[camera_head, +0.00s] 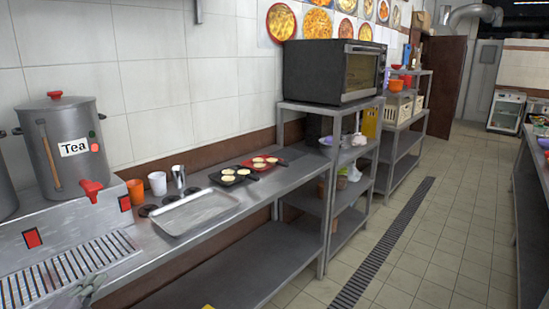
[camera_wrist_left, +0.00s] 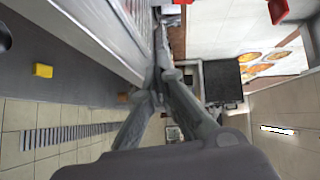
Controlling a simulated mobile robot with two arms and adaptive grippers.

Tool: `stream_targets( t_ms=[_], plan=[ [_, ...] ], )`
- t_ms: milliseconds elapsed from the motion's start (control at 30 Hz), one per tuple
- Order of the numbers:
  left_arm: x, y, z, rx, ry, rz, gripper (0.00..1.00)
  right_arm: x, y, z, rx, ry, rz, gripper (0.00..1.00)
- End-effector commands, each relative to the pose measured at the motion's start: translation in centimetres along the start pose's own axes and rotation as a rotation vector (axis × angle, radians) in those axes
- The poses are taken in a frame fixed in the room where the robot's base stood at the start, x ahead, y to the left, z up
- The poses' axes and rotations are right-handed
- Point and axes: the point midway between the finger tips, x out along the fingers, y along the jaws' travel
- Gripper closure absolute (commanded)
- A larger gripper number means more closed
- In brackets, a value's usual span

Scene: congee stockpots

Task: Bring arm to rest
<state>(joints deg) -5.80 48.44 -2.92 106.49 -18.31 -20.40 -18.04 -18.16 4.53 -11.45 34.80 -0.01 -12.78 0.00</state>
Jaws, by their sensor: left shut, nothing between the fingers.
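My left gripper (camera_head: 82,287) shows at the bottom left edge of the head view, low in front of the grey drip grille below the tea urn (camera_head: 64,145). Most of the left arm is out of the frame. In the left wrist view my left gripper (camera_wrist_left: 160,72) has its two grey fingers drawn together, with nothing held between them. My right gripper does not show in either view.
The steel counter (camera_head: 150,268) holds an empty metal tray (camera_head: 195,211), an orange cup (camera_head: 136,191), a white cup (camera_head: 157,183), a metal jug (camera_head: 178,176) and two egg pans (camera_head: 234,176). An oven (camera_head: 333,72) stands beyond. The tiled aisle floor (camera_head: 440,235) is clear.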

Motion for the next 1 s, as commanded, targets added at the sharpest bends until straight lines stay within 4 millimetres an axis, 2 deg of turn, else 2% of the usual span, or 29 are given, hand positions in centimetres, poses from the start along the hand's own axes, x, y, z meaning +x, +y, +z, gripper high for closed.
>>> stream_targets(
  t_ms=[33,267,467,633,800,1000],
  plan=[
    [-0.5,1.1,-0.5,-0.037,-0.011,0.020,1.00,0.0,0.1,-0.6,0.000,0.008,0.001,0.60],
    [-2.6,5.1,-1.9,-0.186,-0.087,0.106,1.00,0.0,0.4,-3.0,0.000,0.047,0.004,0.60],
    [-6.0,9.8,-3.8,-0.369,-0.189,0.226,1.00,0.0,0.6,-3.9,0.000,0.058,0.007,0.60],
    [-10.9,14.7,-6.5,-0.568,-0.315,0.378,1.00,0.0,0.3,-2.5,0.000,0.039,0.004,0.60],
    [-17.8,19.3,-10.1,-0.787,-0.476,0.576,1.00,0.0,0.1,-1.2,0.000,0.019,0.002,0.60],
    [-24.4,21.8,-13.5,-0.953,-0.622,0.760,1.00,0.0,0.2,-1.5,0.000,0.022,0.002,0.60]
  ],
)
